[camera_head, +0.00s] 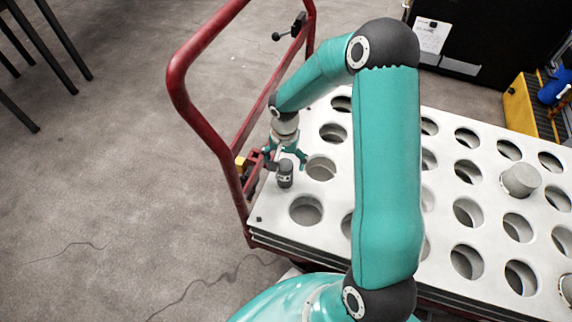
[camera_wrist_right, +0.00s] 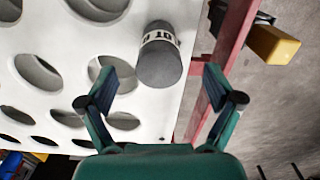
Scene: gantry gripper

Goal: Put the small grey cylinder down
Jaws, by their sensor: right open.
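The small grey cylinder (camera_head: 285,174) stands upright on the solid left edge of the white perforated board (camera_head: 272,212), beside the holes and near the red rail. In the right wrist view the cylinder (camera_wrist_right: 160,66) shows a dark grey end and a white band with dark marks. My right gripper (camera_head: 286,157) is open just above it. In the wrist view the two fingers (camera_wrist_right: 161,84) are spread to either side of the cylinder, with gaps showing between them and it. My left gripper is not in view.
The red cart handle (camera_head: 207,120) rises along the board's left side. A pale grey cylinder (camera_head: 520,180) sits in a hole at the right. Several other holes are empty. A small yellow block (camera_wrist_right: 273,44) is beside the rail. A yellow box (camera_head: 527,103) stands at the far right.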

